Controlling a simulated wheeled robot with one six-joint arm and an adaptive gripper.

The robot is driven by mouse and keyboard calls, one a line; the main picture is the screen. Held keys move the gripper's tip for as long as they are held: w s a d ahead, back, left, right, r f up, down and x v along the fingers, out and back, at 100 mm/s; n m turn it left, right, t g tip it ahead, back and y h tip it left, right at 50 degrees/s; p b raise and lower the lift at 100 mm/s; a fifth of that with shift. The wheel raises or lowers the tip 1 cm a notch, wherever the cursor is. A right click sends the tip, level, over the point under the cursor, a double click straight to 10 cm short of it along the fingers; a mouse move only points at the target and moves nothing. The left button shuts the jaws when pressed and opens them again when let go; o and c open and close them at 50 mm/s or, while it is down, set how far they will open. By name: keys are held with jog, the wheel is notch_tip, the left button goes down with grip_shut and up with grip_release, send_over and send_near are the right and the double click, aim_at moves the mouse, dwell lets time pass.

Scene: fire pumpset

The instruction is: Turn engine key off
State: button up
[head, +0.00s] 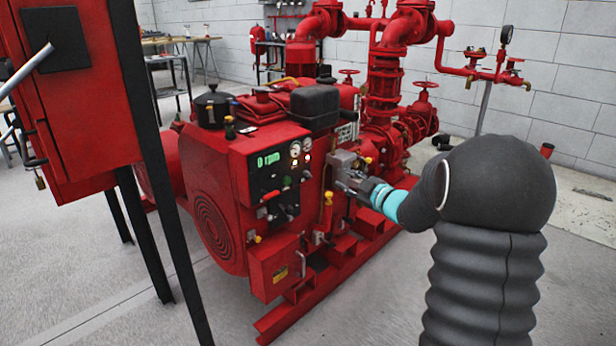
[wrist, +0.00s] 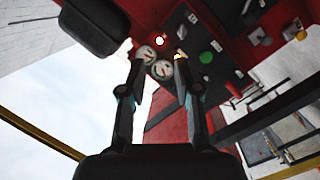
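The red engine's black control panel (head: 275,172) faces left of my gripper in the head view, with a lit green "0 rpm" display (head: 268,159) and round gauges (head: 296,150). Small knobs and switches sit below, too small to tell which is the engine key. My gripper (head: 342,186) is to the right of the panel. In the wrist view my gripper (wrist: 160,62) has its two fingers apart with nothing between them; the gauges (wrist: 162,69) appear beyond the tips.
A red cabinet (head: 82,90) on black legs stands at the near left. Red pipes and valves (head: 385,75) rise behind the engine. A yellow-topped red lever (head: 327,205) is close below my gripper. The grey floor (head: 80,270) at front left is mostly clear.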

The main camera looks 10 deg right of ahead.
aim_at(310, 175)
jog(key=w+a+f+y, duration=0.1)
jog(key=w+a, duration=0.2)
jog(key=w+a+f+n+y, duration=0.1)
jog(key=w+a, duration=0.1)
jog(key=w, duration=0.2)
jog(key=w+a+f+n+g+y, duration=0.1)
jog(key=w+a, duration=0.2)
jog(key=w, duration=0.1)
jog(key=shift+a+f+p, duration=0.2)
jog(key=shift+a+p, duration=0.1)
jog(key=shift+p, duration=0.05)
grip_shut()
